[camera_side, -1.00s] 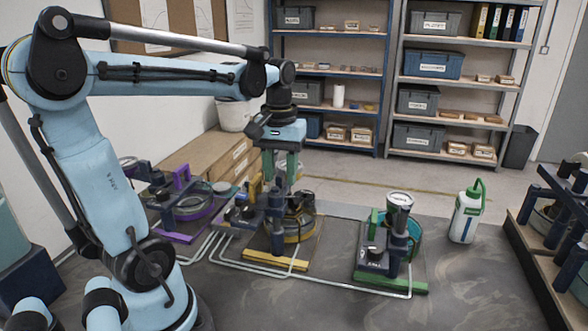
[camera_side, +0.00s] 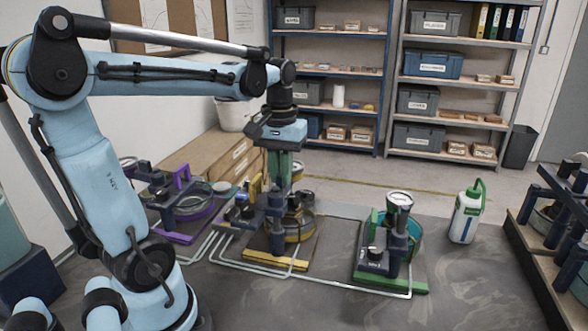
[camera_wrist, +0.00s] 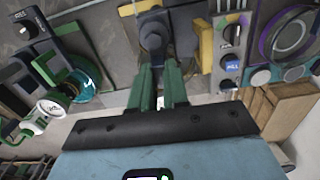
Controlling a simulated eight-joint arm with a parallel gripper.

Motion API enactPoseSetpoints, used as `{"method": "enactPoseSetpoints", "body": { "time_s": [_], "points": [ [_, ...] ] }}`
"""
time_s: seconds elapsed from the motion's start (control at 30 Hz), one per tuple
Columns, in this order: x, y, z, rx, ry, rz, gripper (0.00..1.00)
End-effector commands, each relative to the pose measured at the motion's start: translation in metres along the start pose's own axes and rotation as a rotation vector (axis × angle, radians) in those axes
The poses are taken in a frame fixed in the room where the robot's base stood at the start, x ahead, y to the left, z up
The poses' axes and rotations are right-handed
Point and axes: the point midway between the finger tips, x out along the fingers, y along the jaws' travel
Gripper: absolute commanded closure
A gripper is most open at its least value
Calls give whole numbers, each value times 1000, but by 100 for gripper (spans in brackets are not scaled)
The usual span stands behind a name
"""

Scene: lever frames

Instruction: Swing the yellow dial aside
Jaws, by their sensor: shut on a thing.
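The yellow-marked unit (camera_side: 279,258) stands at the middle of the table, with a dark upright post in front and a yellow ring (camera_side: 301,232) behind it. My gripper (camera_side: 279,178) points down behind the post's top. Its green fingers are close together. In the wrist view, my gripper (camera_wrist: 160,72) has its fingers at a dark part in line with the post (camera_wrist: 152,32). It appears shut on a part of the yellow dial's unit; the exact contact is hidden.
The green unit (camera_side: 390,282) with its own dial and teal ring stands to the right, and the purple unit (camera_side: 190,215) to the left. A white bottle (camera_side: 466,213) stands at right. Pipes run along the table, whose front is clear.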

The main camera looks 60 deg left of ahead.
Motion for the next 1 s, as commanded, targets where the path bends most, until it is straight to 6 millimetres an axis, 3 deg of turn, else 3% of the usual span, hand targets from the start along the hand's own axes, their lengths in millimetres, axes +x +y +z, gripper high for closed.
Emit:
{"method": "enactPoseSetpoints", "body": {
  "time_s": [0.27,1.0],
  "points": [
    [0,6,0,161,-2,-1,100],
    [0,26,12,857,-2,0,100]
  ]
}}
